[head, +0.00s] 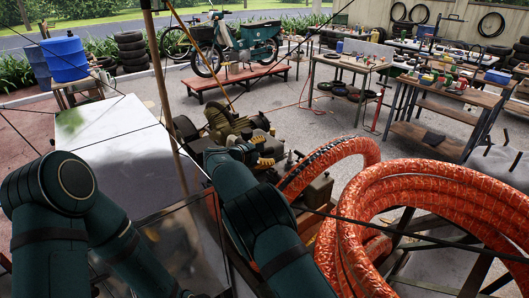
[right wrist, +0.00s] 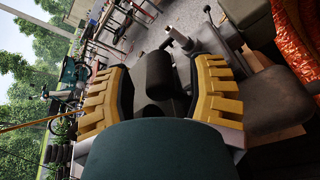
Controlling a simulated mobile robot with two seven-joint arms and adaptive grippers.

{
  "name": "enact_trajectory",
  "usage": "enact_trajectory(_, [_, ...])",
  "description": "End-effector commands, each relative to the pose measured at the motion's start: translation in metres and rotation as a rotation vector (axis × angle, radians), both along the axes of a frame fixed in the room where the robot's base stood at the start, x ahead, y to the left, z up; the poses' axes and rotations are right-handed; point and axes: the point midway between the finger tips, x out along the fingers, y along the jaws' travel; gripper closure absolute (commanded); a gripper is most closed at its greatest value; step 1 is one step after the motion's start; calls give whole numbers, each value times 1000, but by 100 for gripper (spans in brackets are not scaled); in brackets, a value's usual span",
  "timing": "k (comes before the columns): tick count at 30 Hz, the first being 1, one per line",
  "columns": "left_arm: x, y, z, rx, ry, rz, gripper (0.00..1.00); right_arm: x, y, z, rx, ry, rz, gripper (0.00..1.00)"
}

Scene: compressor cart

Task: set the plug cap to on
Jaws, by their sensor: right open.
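My right gripper (head: 264,152) is over the engine of the compressor cart (head: 235,125), its yellow fingers seen from behind. In the right wrist view the gripper (right wrist: 158,95) is open, with one ribbed yellow finger on each side. A dark grey rounded block (right wrist: 158,76) shows between and beyond the fingers, with no clear grip on it. I cannot tell whether this block is the plug cap, and I cannot make out the cap in the head view. My left arm (head: 60,200) shows at the lower left; its gripper is out of view.
Large orange hose coils (head: 420,215) stand right of my right arm. A pale flat panel (head: 120,150) lies left of the engine, with a thin upright pole (head: 168,100) beside it.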

Motion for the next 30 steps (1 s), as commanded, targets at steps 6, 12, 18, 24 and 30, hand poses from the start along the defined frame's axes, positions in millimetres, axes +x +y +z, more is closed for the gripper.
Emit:
enact_trajectory(6, [0, 0, 0, 0, 0, 0, 33, 0, 0, 0, -1, 1, 0, 60])
enact_trajectory(12, [0, 0, 0, 0, 0, 0, 33, 0, 0, 0, 1, 0, 1, 100])
enact_trajectory(18, [0, 0, 0, 0, 0, 0, 33, 0, 0, 0, 2, 0, 1, 100])
enact_trajectory(24, [0, 0, 8, -1, 0, 0, 33, 2, -2, 3, 28, 18, 0, 100])
enact_trajectory(30, [-1, 1, 29, -4, -1, -1, 33, 7, -10, 9, 112, 75, -1, 100])
